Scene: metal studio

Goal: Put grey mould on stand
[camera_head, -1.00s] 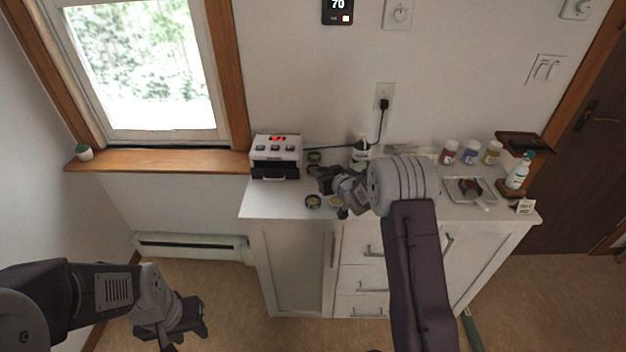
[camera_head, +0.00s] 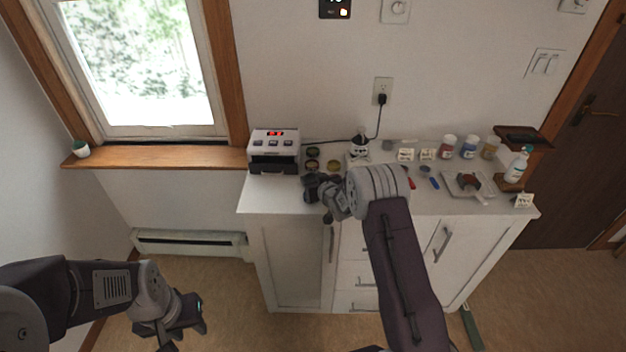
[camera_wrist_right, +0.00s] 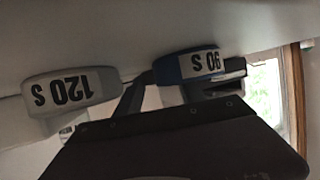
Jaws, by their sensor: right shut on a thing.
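In the right wrist view, which is upside down, a grey round piece (camera_wrist_right: 68,92) marked "120 S" is at the left. A blue-rimmed round piece (camera_wrist_right: 187,68) marked "90 S" is beyond the dark finger parts. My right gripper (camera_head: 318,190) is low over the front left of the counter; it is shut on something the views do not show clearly. Its dark body fills the lower wrist view. My left gripper (camera_head: 190,318) hangs over the floor, apart from everything; its jaws are too unclear to judge. I cannot tell which item is the stand.
A white box with a red display (camera_head: 274,150) stands at the counter's (camera_head: 270,203) left. Small round pots (camera_head: 333,166) sit beside it. Small white label cards (camera_head: 406,154), bottles (camera_head: 469,147) and a tray (camera_head: 485,191) with a dark red item are to the right.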

